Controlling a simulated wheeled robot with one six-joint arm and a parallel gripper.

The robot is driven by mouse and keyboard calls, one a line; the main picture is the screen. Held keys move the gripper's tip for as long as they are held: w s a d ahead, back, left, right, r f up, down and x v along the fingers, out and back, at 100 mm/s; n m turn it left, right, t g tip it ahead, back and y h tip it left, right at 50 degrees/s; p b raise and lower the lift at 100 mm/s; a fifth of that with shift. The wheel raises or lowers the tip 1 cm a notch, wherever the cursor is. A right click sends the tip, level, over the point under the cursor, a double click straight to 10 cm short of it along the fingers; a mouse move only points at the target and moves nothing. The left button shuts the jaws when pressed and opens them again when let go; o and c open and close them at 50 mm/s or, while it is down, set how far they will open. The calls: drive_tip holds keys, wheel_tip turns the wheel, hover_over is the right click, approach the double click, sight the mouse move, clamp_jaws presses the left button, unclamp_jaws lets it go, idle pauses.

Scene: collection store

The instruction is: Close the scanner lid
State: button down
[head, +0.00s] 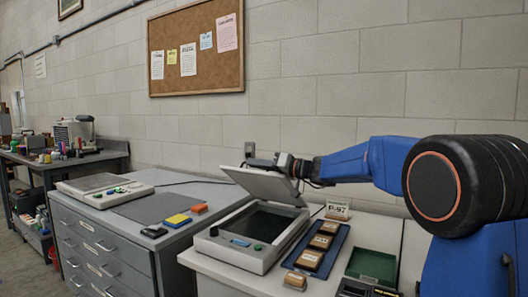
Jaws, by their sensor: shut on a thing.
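The scanner (226,243) stands on the white-topped counter, a light grey box with a dark glass bed and small coloured buttons at its front. Its lid (262,185) is raised and tilted up at the back, leaving the glass uncovered. My gripper (262,162) is at the lid's upper edge and is shut on it. The fingertips are small and partly hidden, so the exact grip is hard to see. My blue arm reaches in from the right.
Right of the scanner are a blue tray (301,267) of labelled blocks, a P-97 sign (337,210) and an open green-lined box (373,264). Left is a grey cabinet (122,247) bearing another flat device (105,189), a grey mat (157,207) and small items.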

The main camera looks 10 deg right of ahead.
drive_tip(key=s+a+f+n, duration=0.2)
drive_tip(key=s+f+n, duration=0.1)
drive_tip(key=f, duration=0.4)
drive_tip(key=s+a+f+n, duration=0.3)
drive_tip(key=f, duration=0.5)
drive_tip(key=shift+s, duration=0.4)
drive_tip(key=c, duration=1.9)
unclamp_jaws()
drive_tip(key=shift+d, duration=0.15)
drive_tip(key=v, duration=1.7)
drive_tip(key=shift+s, duration=0.15)
drive_tip(key=shift+r, duration=0.1)
